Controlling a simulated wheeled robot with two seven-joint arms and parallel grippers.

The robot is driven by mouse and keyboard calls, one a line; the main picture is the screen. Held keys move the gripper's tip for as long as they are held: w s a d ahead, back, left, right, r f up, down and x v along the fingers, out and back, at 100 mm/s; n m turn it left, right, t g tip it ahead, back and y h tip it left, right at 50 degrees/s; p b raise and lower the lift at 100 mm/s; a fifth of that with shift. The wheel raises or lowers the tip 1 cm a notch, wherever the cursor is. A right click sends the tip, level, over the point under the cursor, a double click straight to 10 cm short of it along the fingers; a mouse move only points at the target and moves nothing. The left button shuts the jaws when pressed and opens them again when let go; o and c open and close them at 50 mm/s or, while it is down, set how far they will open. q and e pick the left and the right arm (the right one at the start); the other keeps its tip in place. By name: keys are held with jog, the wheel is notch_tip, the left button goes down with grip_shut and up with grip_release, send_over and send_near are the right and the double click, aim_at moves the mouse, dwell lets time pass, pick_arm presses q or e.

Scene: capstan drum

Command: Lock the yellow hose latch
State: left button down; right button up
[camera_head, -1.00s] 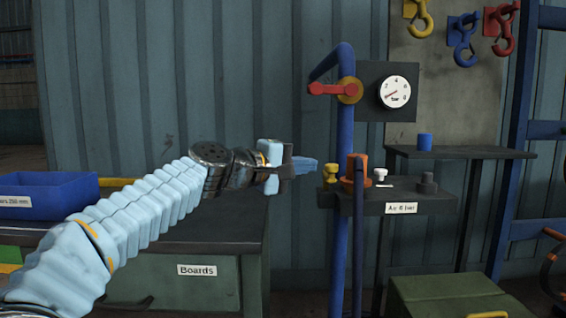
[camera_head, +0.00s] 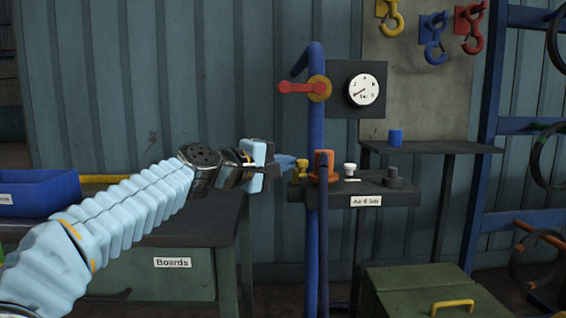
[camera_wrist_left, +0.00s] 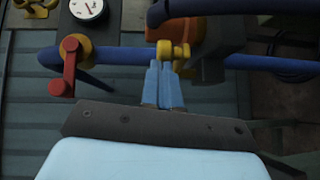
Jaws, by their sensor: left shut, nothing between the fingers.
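The yellow hose latch (camera_head: 301,168) is a small knob-like piece at the left end of the dark air shelf, beside the orange hose coupling (camera_head: 324,165). In the left wrist view the yellow latch (camera_wrist_left: 172,50) lies just beyond the fingertips, below the orange coupling (camera_wrist_left: 176,29). My left gripper (camera_head: 292,161) is shut and empty, its blue fingers pointing right at the latch. In the left wrist view the fingers (camera_wrist_left: 165,70) are side by side, with their tips at or very near the latch; I cannot tell whether they touch. My right gripper is not in view.
A blue pipe (camera_head: 315,230) with a red valve lever (camera_head: 298,88) rises behind the coupling. A gauge (camera_head: 364,90) is above the shelf (camera_head: 400,197). A white knob (camera_head: 350,169) stands right of the coupling.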

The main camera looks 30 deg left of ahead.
aim_at(302, 163)
pick_arm(q)
jog(key=shift+w+d+p, duration=0.25)
jog(key=shift+w+d, duration=0.1)
jog(key=shift+d, duration=0.55)
jog(key=shift+w+d+p, duration=0.2)
jog(key=shift+w+d, duration=0.1)
jog(key=shift+d, duration=0.55)
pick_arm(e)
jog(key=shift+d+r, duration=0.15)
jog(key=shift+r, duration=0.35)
